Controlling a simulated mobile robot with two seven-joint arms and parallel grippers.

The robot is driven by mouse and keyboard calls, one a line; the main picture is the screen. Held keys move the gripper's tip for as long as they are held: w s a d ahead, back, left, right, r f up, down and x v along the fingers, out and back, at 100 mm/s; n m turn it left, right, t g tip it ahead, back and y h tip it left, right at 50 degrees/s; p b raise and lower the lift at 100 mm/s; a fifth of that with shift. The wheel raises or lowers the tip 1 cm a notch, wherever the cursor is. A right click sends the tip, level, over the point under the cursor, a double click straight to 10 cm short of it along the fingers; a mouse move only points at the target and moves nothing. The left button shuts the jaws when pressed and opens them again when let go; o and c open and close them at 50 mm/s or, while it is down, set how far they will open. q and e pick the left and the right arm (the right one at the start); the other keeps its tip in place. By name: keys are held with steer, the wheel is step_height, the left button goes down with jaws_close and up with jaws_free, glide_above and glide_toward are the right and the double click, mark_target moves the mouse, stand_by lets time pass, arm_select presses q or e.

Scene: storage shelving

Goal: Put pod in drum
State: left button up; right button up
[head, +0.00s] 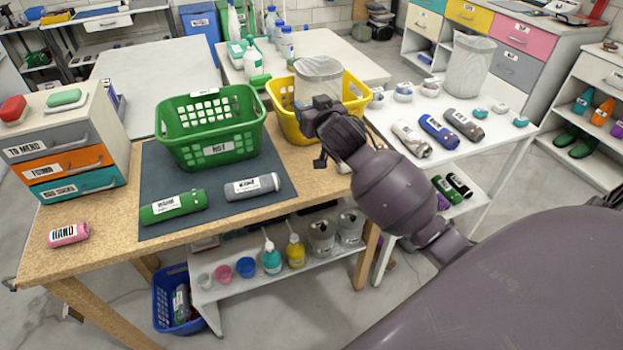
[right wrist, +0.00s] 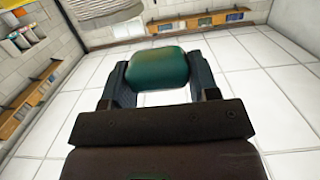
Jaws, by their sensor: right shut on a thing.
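My right gripper (right wrist: 158,62) is shut on a rounded teal pod (right wrist: 157,69), held between its two fingers in the right wrist view. In the head view my right gripper (head: 322,108) is above the front of the yellow basket, and the pod is hidden there. Two pale translucent drum-like containers show: one (head: 318,72) at the yellow basket, partly behind my gripper, and one (head: 469,66) at the back of the right white table. I cannot tell which is the drum. My left gripper is not in view.
The yellow basket (head: 357,92) and green basket (head: 211,125) stand on the wooden table. Green (head: 173,206) and grey (head: 253,187) rolls lie on its dark mat. More rolls and small teal-and-white pods (head: 480,112) lie on the right white table (head: 450,153).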

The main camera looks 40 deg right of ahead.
steer(key=b, duration=0.3)
glide_above(312, 179)
step_height(312, 179, down, 14)
steer(key=shift+r, duration=0.1)
steer(key=shift+f+b, duration=0.3)
steer(key=shift+f, duration=0.1)
step_height(312, 179, down, 5)
steer(key=shift+r+b, duration=0.2)
steer(key=shift+b, duration=0.4)
steer(key=shift+a+f, duration=0.1)
steer(key=shift+f, duration=0.15)
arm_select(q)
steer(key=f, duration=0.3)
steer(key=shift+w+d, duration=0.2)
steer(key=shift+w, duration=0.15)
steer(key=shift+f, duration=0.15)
